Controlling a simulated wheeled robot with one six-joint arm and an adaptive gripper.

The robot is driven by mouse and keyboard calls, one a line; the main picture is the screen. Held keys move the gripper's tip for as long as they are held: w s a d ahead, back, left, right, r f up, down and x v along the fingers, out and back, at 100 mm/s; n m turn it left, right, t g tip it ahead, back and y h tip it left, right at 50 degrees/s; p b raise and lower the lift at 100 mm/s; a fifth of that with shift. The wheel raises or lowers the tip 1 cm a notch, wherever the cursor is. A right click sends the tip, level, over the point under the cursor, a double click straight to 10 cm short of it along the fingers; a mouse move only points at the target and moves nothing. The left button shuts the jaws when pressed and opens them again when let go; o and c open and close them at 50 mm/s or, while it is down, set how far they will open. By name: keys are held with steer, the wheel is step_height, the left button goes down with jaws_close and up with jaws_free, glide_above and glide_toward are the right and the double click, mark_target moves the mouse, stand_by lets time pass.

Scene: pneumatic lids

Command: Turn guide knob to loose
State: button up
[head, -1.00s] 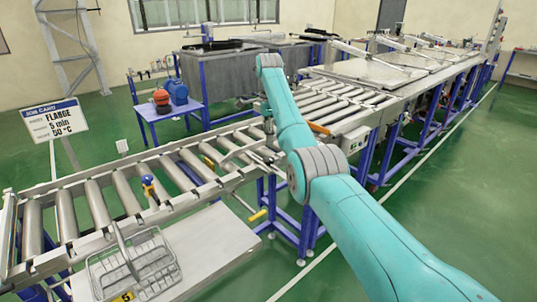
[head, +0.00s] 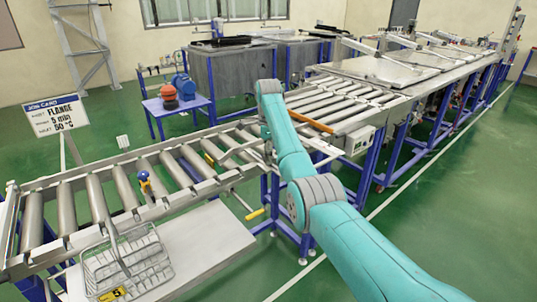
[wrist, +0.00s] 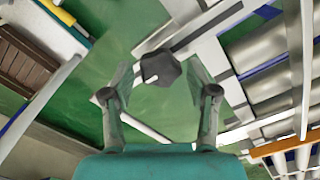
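A dark, many-sided knob (wrist: 160,68) shows in the wrist view on a grey bar, taken to be the guide knob. My gripper (wrist: 161,84) is open, its two fingers standing apart on the left and right of the knob. The knob appears between the fingertips with green floor visible on both sides; I see no finger closed on it. In the head view the gripper end and this knob are hidden behind or lost beside my teal arm, near the roller conveyor (head: 125,187). The knob's loose or tight setting cannot be read.
A wire basket (head: 128,262) stands on a pale shelf (head: 215,240) at front left. A blue-headed fitting (head: 143,178) rises on the conveyor rail. A yellow-ended lever (head: 254,214) juts below. An orange bar (wrist: 285,147) lies right of my gripper. Green floor is open at right.

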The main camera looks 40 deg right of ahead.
steer(key=c, duration=0.8)
steer(key=shift+o, duration=0.2)
